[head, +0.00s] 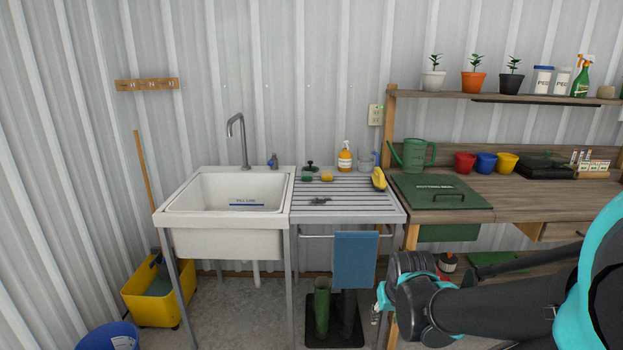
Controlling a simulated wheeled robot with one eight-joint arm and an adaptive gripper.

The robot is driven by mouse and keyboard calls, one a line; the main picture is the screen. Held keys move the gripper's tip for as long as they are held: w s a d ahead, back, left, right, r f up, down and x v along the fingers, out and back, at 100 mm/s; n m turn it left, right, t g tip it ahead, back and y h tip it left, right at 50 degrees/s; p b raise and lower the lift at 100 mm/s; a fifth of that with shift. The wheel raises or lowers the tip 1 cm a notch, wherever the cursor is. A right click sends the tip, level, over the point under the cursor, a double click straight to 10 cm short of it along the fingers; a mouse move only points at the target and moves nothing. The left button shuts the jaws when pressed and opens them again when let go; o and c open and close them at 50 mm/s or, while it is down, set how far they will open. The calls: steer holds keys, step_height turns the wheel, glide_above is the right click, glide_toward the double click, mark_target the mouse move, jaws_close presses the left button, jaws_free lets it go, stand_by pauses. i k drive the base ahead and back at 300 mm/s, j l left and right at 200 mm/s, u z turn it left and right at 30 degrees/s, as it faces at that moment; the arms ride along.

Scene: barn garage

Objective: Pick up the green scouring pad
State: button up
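A small dark green item (306,177), which looks like the green scouring pad, lies near the back left of the slatted grey drainboard (345,209), right of the sink. A yellow sponge (327,176) lies just right of it, and a small black-topped object (311,166) stands just behind it. My gripper (377,308) is in the lower right, in front of and below the drainboard's right end, well apart from the pad. Its fingers are small and partly hidden by my own arm, so their opening does not show clearly.
On the drainboard are an orange soap bottle (345,157), a clear glass (366,163), a yellow brush-like item (379,179) and a grey scrap (319,201). The sink (228,193) is left. A blue towel (354,259) hangs in front. The potting bench (510,197) stands right.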

mark_target(306, 177)
steer(key=i+j, duration=0.2)
steer(key=j, duration=0.15)
steer(key=i+j+z, duration=0.15)
steer(key=i+j, duration=0.3)
steer(key=j, duration=0.25)
steer(key=i+j+z, duration=0.1)
steer(key=j, duration=0.25)
steer(key=i, duration=0.1)
